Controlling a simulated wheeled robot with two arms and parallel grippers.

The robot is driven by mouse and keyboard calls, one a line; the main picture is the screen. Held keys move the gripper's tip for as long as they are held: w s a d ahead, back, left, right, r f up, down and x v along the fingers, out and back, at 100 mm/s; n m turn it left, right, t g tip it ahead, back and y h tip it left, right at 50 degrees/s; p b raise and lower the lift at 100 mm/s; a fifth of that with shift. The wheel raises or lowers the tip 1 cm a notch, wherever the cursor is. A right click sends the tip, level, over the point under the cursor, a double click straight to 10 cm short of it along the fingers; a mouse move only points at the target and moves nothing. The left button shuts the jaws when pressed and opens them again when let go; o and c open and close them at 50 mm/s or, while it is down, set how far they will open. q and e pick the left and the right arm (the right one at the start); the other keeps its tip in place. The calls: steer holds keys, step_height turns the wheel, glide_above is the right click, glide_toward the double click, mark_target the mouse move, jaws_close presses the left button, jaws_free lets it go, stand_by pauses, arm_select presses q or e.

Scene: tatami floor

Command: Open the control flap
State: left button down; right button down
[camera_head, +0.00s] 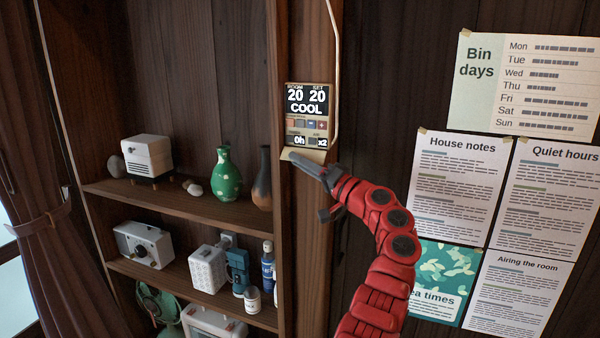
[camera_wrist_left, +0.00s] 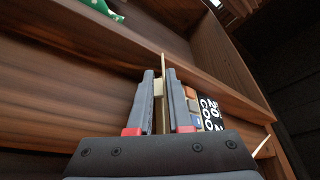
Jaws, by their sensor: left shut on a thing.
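The control panel (camera_head: 308,115) is fixed to the wooden post and reads "20 20 COOL", with small coloured buttons and a "0h x2" row below. Its beige flap (camera_head: 316,155) shows at the panel's bottom edge, swung down and standing out from it, with the buttons uncovered. My left gripper (camera_head: 300,162) is at the flap, just below the panel. In the left wrist view, the gripper (camera_wrist_left: 160,74) is shut on the flap, whose thin tan edge (camera_wrist_left: 164,112) runs between the fingers. The panel's display (camera_wrist_left: 208,112) shows to the right of the fingers. My right gripper is out of view.
A wooden shelf (camera_head: 180,205) on the left holds a green vase (camera_head: 227,175), a dark vase (camera_head: 262,180) and several small appliances. A white cable (camera_head: 337,60) runs beside the panel. Paper notices (camera_head: 460,185) cover the wall on the right.

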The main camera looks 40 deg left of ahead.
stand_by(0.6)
arm_select(q)
steer(key=c, duration=0.9)
jaws_free()
steer(key=shift+w+a+f, duration=0.1)
steer(key=shift+w, duration=0.05)
steer(key=b+v, duration=0.2)
steer(key=v, duration=1.5)
steer(key=shift+d, duration=0.25)
steer(key=shift+f, duration=0.15)
